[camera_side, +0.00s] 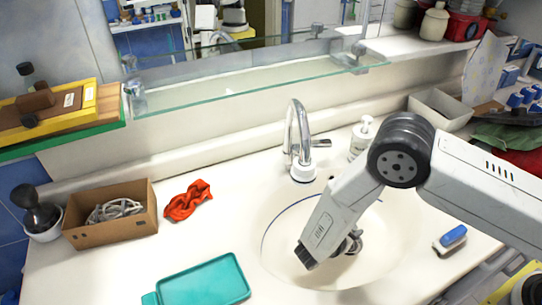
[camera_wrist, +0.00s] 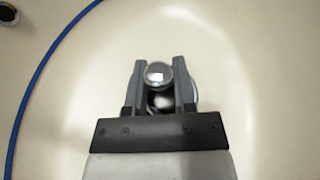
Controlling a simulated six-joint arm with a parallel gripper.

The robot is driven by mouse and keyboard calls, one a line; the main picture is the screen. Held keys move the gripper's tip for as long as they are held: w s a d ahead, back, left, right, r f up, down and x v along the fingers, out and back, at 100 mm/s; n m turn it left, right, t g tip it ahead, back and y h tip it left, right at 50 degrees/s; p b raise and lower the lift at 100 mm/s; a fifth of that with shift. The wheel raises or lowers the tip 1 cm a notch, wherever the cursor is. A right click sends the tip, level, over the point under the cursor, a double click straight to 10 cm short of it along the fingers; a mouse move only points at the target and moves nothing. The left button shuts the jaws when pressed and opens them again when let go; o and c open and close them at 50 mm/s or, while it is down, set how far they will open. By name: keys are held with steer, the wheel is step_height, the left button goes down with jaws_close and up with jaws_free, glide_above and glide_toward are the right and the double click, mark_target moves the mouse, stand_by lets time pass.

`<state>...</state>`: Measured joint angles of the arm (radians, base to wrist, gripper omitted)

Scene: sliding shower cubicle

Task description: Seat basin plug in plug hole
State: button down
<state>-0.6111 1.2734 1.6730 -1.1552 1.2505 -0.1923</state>
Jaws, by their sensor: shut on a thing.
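The basin plug (camera_wrist: 158,73) is a shiny, round metal piece between the two fingers of my gripper (camera_wrist: 159,66) in the wrist view. My gripper is shut on it. Behind the plug a dark patch and a curved metal edge (camera_wrist: 192,92) show, which may be the plug hole; most of it is hidden by the plug and fingers. In the side view my gripper (camera_side: 350,244) is low inside the white basin (camera_side: 285,245). The plug and plug hole cannot be told apart there. I cannot tell whether the plug touches the hole.
A chrome tap (camera_side: 301,140) stands behind the basin, with a soap bottle (camera_side: 360,138) to its right. A teal tray (camera_side: 203,280), red cloth (camera_side: 188,200) and cardboard box (camera_side: 112,215) lie left. A blue-and-white brush (camera_side: 451,239) lies right. A glass shelf (camera_side: 250,78) spans above.

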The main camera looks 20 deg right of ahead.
steer(key=shift+f, duration=1.1)
steer(key=shift+f, duration=1.05)
stand_by(1.2)
steer(key=shift+c, duration=1.8)
jaws_free()
steer(key=c, duration=0.4)
steer(key=shift+o, duration=0.2)
steer(key=shift+r, duration=0.1)
steer(key=shift+r, duration=5)
